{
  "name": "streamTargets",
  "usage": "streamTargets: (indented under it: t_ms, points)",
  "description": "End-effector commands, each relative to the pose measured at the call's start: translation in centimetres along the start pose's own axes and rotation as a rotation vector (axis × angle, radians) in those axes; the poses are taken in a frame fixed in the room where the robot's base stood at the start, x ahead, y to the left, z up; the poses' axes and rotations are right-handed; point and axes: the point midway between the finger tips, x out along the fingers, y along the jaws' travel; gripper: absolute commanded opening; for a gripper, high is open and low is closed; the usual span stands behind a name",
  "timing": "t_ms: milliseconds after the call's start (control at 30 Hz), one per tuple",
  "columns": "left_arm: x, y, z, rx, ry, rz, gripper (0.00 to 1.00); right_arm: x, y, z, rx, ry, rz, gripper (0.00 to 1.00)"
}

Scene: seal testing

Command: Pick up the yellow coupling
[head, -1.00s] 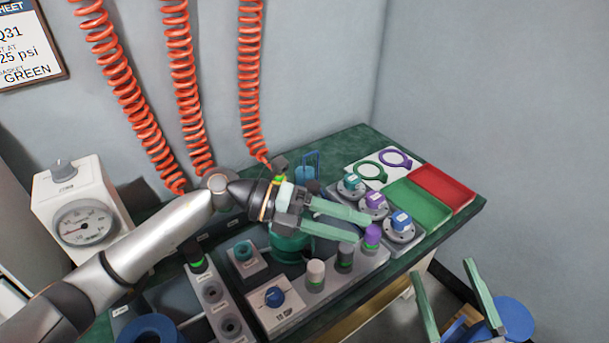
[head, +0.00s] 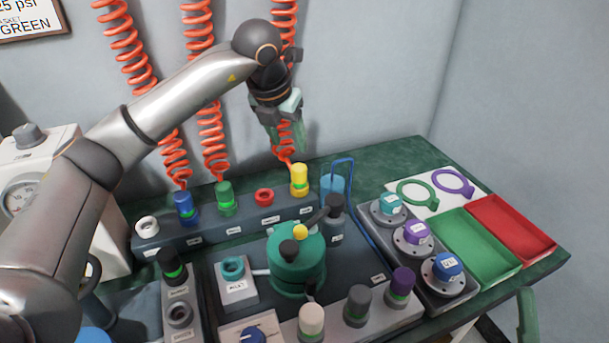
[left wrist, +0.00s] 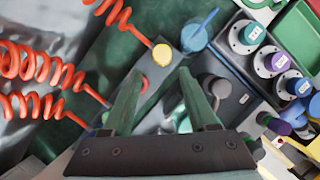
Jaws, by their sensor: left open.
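The yellow coupling (head: 299,181) stands upright at the right part of the grey rack at the back of the bench, with an orange coiled hose running up from it. Of my right gripper only a green finger piece (head: 527,314) shows at the lower right.
Blue (head: 185,208) and green (head: 225,198) couplings and a red ring (head: 264,196) share the rack. A blue-handled container (head: 332,185) stands right of the coupling. A teal vessel (head: 297,262) is in front. Green (head: 478,245) and red (head: 512,232) trays lie right.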

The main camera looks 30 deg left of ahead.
Motion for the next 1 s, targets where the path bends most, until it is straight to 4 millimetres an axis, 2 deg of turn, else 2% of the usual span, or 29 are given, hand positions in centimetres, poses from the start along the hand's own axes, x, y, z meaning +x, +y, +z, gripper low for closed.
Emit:
streamTargets:
  t_ms: [33, 200, 467, 700, 833, 1000]
  points:
    - [1.4, -0.1, -0.2, 0.001, 0.005, 0.0, 0.59, -0.4, -0.2, 0.4, 0.005, -0.001, -0.001, 0.88]
    - [4.5, -0.1, -0.2, 0.001, 0.004, -0.001, 0.59, -1.1, -0.6, 1.1, 0.021, -0.004, -0.002, 0.88]
    - [6.7, -0.2, -0.1, 0.002, 0.001, -0.002, 0.59, -1.5, -0.9, 1.6, 0.034, -0.008, -0.003, 0.88]
    - [10.3, -0.4, 0.1, 0.002, 0.004, -0.002, 0.59, -2.7, -1.6, 2.9, 0.033, -0.018, -0.01, 0.88]
    - [11.3, -0.4, 0.2, 0.002, 0.001, -0.002, 0.59, -2.9, -1.8, 3.1, 0.027, -0.02, -0.014, 0.88]
    - [11.4, -0.4, 0.3, 0.003, 0.001, -0.003, 0.59, -2.9, -1.9, 3.1, 0.026, -0.021, -0.015, 0.88]
